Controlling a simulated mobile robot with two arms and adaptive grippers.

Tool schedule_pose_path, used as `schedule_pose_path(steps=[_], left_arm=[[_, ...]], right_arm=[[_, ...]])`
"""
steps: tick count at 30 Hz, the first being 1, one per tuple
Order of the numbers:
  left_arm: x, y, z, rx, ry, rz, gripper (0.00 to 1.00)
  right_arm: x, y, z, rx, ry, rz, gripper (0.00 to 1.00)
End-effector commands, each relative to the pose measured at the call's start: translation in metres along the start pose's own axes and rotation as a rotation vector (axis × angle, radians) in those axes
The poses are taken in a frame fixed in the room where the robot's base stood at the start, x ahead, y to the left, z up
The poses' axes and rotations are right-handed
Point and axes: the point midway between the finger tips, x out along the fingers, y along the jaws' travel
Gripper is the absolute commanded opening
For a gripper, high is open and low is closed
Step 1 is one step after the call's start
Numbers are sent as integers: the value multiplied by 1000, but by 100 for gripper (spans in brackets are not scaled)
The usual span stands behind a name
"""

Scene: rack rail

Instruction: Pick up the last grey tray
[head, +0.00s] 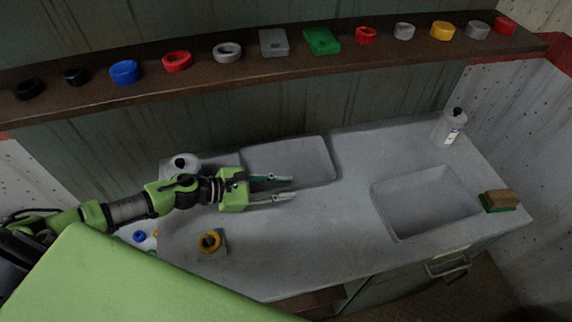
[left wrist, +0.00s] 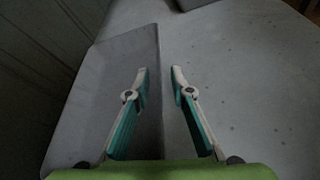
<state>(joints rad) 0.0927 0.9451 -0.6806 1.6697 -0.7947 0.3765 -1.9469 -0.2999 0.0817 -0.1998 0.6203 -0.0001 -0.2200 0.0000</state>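The grey tray (head: 312,158) lies on the grey counter, against the back wall below the shelf. It also fills the left part of the left wrist view (left wrist: 120,65). My left gripper (head: 291,188) is open and empty at the tray's near edge. In the left wrist view its two fingers (left wrist: 160,72) are apart, one over the tray and the other over the counter, with the tray's edge between them. I cannot tell how high the fingertips are above the counter. My right gripper is not in view.
A brown shelf (head: 200,76) above holds several coloured rings, a grey square piece (head: 273,42) and a green one (head: 321,41). The counter's middle is clear.

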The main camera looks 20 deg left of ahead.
Motion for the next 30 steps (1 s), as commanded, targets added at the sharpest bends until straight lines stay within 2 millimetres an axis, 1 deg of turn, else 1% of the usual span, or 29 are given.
schedule_pose_path(steps=[1,3,9,10,11,12,24,27,30], left_arm=[[4,1,2,1,-1,1,21],[7,0,1,1,0,0,21],[8,0,-1,2,1,-1,21],[8,0,-1,2,1,-1,19],[8,0,-1,1,1,-1,11],[8,0,-1,1,1,-1,1],[7,0,1,3,0,0,0],[4,3,8,7,0,-1,0],[-2,7,22,9,-1,0,0]], right_arm=[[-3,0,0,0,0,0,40],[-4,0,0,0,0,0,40],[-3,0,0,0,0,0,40],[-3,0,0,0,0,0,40],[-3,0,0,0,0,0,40],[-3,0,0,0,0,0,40],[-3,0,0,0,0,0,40],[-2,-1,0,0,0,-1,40],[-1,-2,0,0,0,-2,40]])
